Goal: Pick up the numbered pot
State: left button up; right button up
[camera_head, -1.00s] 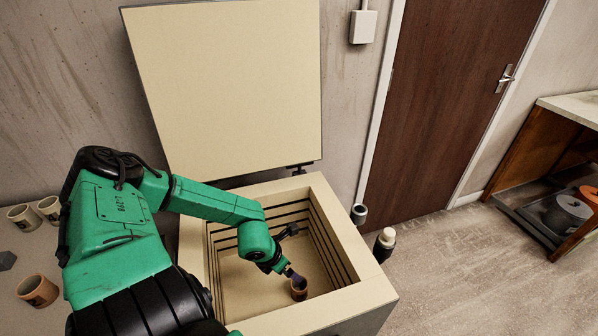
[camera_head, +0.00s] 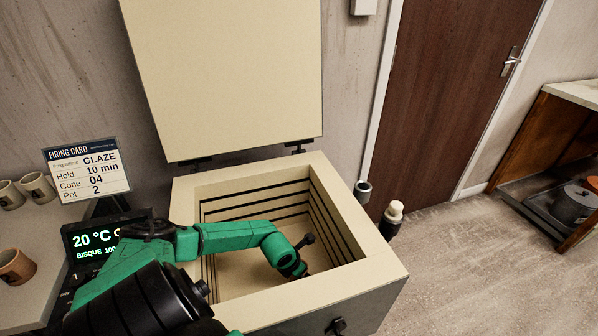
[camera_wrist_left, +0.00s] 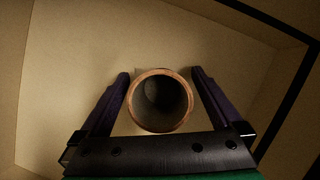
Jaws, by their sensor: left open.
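A round, open-topped pot (camera_wrist_left: 160,103) with a brown rim and dark inside stands in the kiln, seen from above in the left wrist view. My left gripper (camera_wrist_left: 160,73) is open, with one dark finger on each side of the pot; I cannot tell whether they touch it. Any number on the pot is hidden. In the head view my left arm reaches down into the open kiln (camera_head: 355,235) and hides the pot and fingertips. A firing card (camera_head: 87,170) reads Glaze, hold 10 min, cone 04, pot 2. My right gripper is not in view.
The kiln's walls surround my gripper, and its raised lid (camera_head: 225,80) stands behind. A controller display (camera_head: 95,240) reads 20 °C. Cream pots (camera_head: 38,188) and a brown pot (camera_head: 16,267) stand on the left table.

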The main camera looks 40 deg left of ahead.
pick_arm(q)
jog(key=shift+f, duration=0.1)
jog(key=c, duration=1.5)
